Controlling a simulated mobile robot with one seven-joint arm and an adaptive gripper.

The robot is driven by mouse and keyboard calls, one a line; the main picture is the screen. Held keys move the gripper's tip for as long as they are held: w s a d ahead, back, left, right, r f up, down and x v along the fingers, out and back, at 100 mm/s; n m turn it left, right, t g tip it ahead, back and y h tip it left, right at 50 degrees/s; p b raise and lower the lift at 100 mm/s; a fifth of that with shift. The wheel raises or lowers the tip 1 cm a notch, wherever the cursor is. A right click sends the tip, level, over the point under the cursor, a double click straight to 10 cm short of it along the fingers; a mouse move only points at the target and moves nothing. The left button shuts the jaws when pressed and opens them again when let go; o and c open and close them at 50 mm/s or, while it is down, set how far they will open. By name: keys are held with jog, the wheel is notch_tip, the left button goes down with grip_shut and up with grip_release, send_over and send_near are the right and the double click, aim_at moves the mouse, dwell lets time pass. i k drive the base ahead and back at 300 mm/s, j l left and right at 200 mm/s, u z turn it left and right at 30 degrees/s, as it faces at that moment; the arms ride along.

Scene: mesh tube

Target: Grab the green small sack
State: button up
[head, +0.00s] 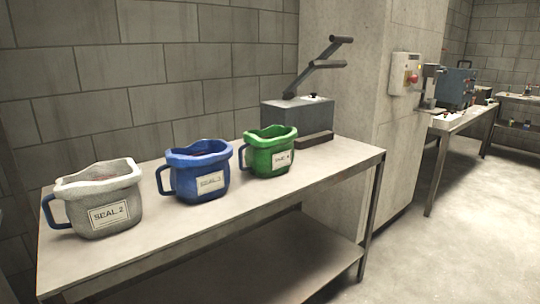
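The green small sack (270,153) stands upright on the table, the rightmost of a row of three. It has an open top, a loop handle on its left side and a pale label on its front right. Its contents are too small to make out. My gripper does not show in the head view.
A blue sack (197,174) stands left of the green one, and a white sack (98,204) farther left. A grey lever device (297,118) with a dark block (314,139) sits behind the green sack. The table's (250,220) front strip is clear. A concrete pillar (345,80) rises behind.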

aim_at(269, 153)
jog(key=i+l, duration=0.2)
jog(key=l, duration=0.15)
jog(key=i+l, duration=0.25)
jog(key=i+l+u, duration=0.1)
jog(key=l, duration=0.35)
jog(key=i+l, duration=0.5)
jog(key=l, duration=0.25)
jog(key=i+l+u, duration=0.1)
jog(key=l, duration=0.25)
jog(key=i+l, duration=0.5)
jog(key=l, duration=0.3)
